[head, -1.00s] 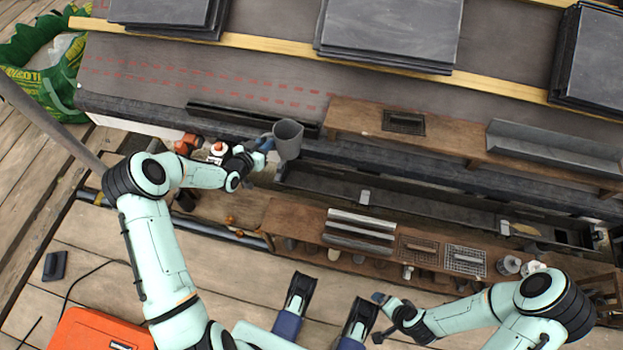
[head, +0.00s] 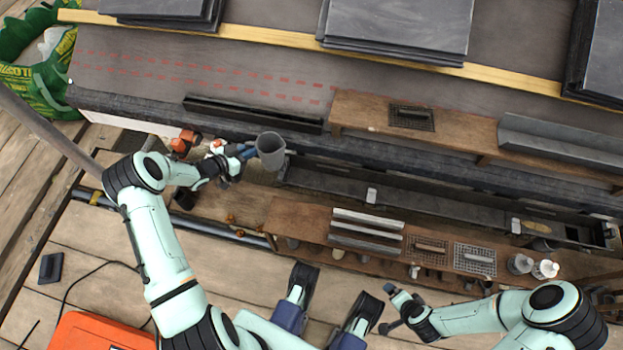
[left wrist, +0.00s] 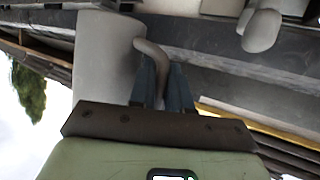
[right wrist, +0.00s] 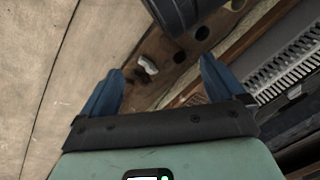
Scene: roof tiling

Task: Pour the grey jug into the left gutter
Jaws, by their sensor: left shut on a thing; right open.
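The grey jug (head: 270,151) hangs above the left end of the long dark gutter (head: 325,182) in the head view, its open mouth facing up towards the camera. My left gripper (head: 246,152) is shut on the jug's handle, on the jug's left side. In the left wrist view the jug (left wrist: 103,60) and its curved handle show between the fingers (left wrist: 160,80). What is inside the jug cannot be made out. No stream shows at its rim. My right gripper (head: 387,308) is open and empty, low at the right; its spread fingers show in the right wrist view (right wrist: 160,90).
A wooden plank (head: 300,218) with metal pieces and grilles lies in front of the gutter. Another plank (head: 360,115) lies behind it, with a grey channel piece (head: 560,148). A short dark channel (head: 250,113) and slate stacks (head: 395,30) lie further back.

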